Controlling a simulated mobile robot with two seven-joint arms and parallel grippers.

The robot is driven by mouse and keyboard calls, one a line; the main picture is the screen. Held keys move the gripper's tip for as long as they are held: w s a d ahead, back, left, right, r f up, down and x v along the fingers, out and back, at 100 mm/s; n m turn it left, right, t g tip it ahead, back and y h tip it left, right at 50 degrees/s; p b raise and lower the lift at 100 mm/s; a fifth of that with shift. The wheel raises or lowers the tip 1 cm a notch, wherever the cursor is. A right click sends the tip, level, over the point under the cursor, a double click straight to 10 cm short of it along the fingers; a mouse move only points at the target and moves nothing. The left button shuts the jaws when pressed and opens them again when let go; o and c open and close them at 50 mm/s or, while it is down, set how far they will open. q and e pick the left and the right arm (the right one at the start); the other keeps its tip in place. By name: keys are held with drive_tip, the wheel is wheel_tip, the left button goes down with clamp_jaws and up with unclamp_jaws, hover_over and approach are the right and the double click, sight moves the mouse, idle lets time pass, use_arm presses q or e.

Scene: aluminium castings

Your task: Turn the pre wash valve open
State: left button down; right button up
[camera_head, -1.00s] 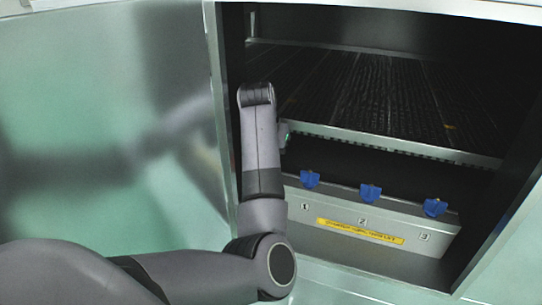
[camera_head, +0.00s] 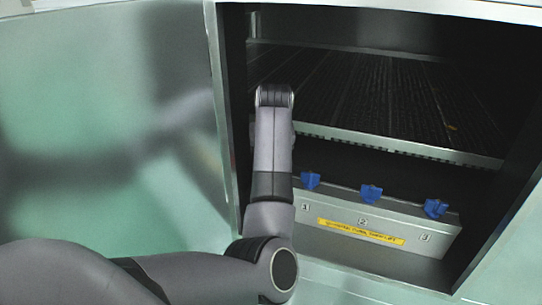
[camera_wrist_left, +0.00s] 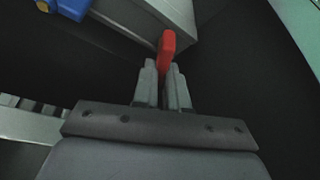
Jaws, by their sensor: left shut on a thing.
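A red handle (camera_wrist_left: 167,46) shows in the left wrist view, beside the end of a pale grey box. My left gripper (camera_wrist_left: 164,74) is shut on this handle, with a finger on each side of its lower end. In the head view, my left arm reaches into the open cabinet and hides the gripper and the red handle. No label for the pre wash valve can be read in these frames.
The grey box (camera_head: 290,205) bears three blue handles, numbered 1 to 3, and a yellow label (camera_head: 360,232). A slatted shelf (camera_head: 400,147) lies above it. The cabinet's left frame edge (camera_head: 222,120) is close to my arm.

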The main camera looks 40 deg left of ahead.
use_arm(q)
drive_tip(key=n, duration=0.2)
drive_tip(key=n+g, duration=0.1)
drive_tip(key=n, duration=0.1)
drive_tip(key=n+g+y, duration=0.1)
drive_tip(key=n, duration=0.1)
drive_tip(key=shift+s+f, duration=0.15)
drive_tip(key=shift+s, duration=0.1)
drive_tip(key=n+g, duration=0.1)
drive_tip(key=n, duration=0.2)
drive_tip(key=n+g, duration=0.1)
drive_tip(key=n, duration=0.2)
drive_tip(key=shift+s+g, duration=0.2)
drive_tip(key=shift+g, duration=0.1)
drive_tip(key=shift+f+n, duration=0.1)
drive_tip(key=shift+n, duration=0.2)
drive_tip(key=c, duration=1.2)
unclamp_jaws()
drive_tip(key=shift+o, duration=0.2)
drive_tip(key=shift+r, duration=0.2)
drive_tip(key=shift+w+r, duration=0.1)
drive_tip(key=shift+r, duration=0.15)
drive_tip(key=v, duration=0.6)
drive_tip(key=shift+d+b, duration=0.3)
drive_tip(key=shift+b, duration=0.15)
